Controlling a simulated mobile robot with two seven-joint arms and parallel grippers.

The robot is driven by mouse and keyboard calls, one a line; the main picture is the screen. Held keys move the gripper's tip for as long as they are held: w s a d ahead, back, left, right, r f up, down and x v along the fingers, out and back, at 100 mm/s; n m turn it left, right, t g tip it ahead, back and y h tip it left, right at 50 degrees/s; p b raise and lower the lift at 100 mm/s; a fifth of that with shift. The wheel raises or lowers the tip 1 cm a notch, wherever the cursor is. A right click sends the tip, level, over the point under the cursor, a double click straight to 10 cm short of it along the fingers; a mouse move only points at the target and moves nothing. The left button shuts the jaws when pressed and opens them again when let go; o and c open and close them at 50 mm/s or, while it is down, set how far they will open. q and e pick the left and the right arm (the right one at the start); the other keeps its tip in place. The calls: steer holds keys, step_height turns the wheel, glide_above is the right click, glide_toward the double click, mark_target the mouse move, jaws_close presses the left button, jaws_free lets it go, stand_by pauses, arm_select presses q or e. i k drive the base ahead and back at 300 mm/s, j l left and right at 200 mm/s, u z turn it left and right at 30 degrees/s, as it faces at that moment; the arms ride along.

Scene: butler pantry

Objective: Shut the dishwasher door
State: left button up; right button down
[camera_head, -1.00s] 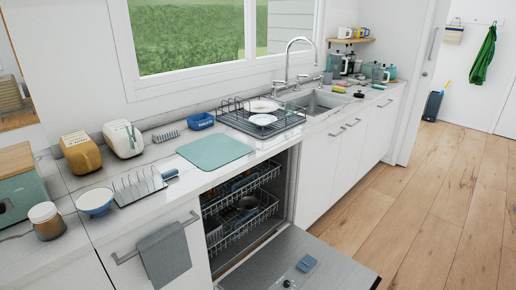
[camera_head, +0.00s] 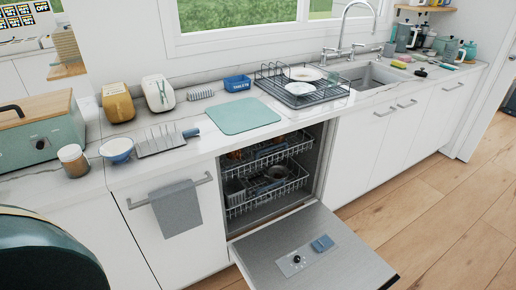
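The dishwasher door (camera_head: 348,262) is open, folded down to about level in front of the machine. Its inner face is grey metal, with a blue item (camera_head: 322,243) and a small dark round part on it. The dishwasher opening (camera_head: 316,150) shows two wire racks, an upper rack (camera_head: 270,153) and a lower rack (camera_head: 287,186), with some dishes inside. The racks appear to be inside the machine. Neither of my grippers is in view.
A rounded dark green object (camera_head: 45,255) fills the lower left corner. A grey towel (camera_head: 176,209) hangs on the cabinet handle left of the dishwasher. The counter above holds a teal mat (camera_head: 243,116) and a dish rack (camera_head: 290,90). Wooden floor (camera_head: 425,215) is clear at the right.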

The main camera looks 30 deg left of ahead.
mark_target(264, 256)
steer(key=i+l, duration=0.15)
steer(key=l, duration=0.2)
steer(key=i+l+u, duration=0.1)
steer(key=l, duration=0.25)
steer(key=i+l, duration=0.2)
steer(key=l, duration=0.15)
steer(key=l+u, duration=0.15)
steer(key=u, duration=1.1)
steer(key=i+l, duration=0.05)
